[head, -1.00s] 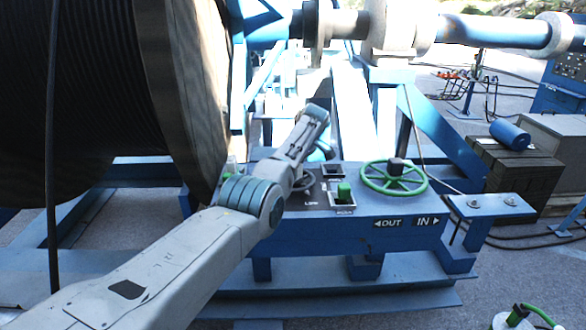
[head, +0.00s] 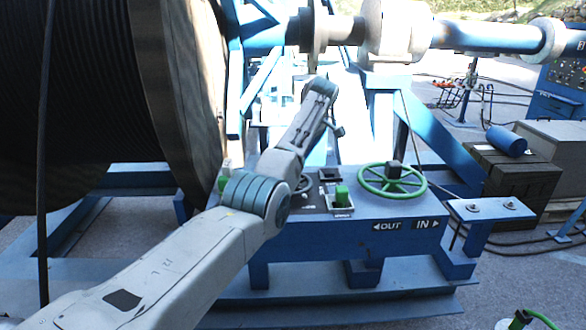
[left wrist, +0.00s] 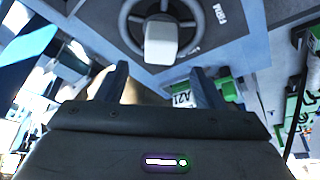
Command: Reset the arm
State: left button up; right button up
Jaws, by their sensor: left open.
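My left arm reaches in from the left in the head view and ends above the blue control box (head: 345,232). In the left wrist view my left gripper (left wrist: 160,82) shows two dark fingers apart, with nothing held between them. Beyond the fingers is a dark round handwheel with a pale knob (left wrist: 160,40) on the panel. In the head view the gripper's fingers cannot be made out. My right gripper is not in view.
A green handwheel (head: 392,180) and a green switch (head: 342,195) sit on the control box. A large cable reel (head: 185,90) stands at the left. A blue shaft (head: 480,34) crosses the top right. Wooden crates (head: 508,180) stand at the right.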

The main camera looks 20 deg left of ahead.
pick_arm(q)
jog(key=shift+v, duration=1.2)
